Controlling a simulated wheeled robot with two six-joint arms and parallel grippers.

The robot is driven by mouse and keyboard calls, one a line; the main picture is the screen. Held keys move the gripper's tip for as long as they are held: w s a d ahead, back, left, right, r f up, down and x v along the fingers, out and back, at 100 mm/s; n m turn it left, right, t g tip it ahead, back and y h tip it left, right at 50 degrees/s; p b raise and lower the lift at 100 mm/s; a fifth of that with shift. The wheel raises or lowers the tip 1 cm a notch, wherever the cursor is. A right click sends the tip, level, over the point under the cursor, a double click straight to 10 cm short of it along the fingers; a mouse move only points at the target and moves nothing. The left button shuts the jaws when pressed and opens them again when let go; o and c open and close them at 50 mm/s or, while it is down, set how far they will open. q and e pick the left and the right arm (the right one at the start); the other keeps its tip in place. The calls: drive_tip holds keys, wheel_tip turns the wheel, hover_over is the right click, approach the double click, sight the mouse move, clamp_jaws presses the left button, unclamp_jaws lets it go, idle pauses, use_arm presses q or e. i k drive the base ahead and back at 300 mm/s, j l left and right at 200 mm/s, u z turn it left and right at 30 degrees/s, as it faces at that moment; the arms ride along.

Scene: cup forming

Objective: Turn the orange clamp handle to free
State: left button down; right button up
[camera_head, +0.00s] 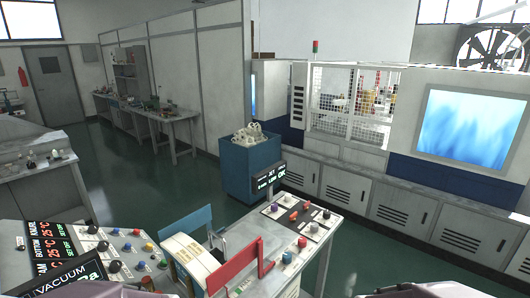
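I cannot tell which of these, if any, is the clamp handle, or how the clamp stands. Neither gripper shows. Only pale rounded parts, probably of my arms, cut into the bottom edge at left and right.
A control panel (128,236) with several knobs and temperature displays fills the lower left. The table carries red buttons and a small display (268,178). A blue bin (250,166) with white pieces stands behind. Green floor (375,262) is free at right.

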sight(293, 218)
drive_tip(key=u, duration=2.15)
drive_tip(key=z, duration=2.4)
drive_tip(key=i+l+u, duration=0.25)
drive_tip(key=l+u, duration=0.25)
drive_tip(key=l, duration=0.25)
drive_tip(key=i+l+u, duration=0.25)
drive_tip(key=l, duration=0.2)
drive_tip(key=l+u, duration=0.25)
drive_tip(key=l, duration=0.15)
drive_tip(key=i+l+u, duration=0.55)
drive_tip(key=l, duration=0.15)
drive_tip(key=l+u, duration=0.3)
drive_tip(key=i+l, duration=0.05)
drive_tip(key=l, duration=0.05)
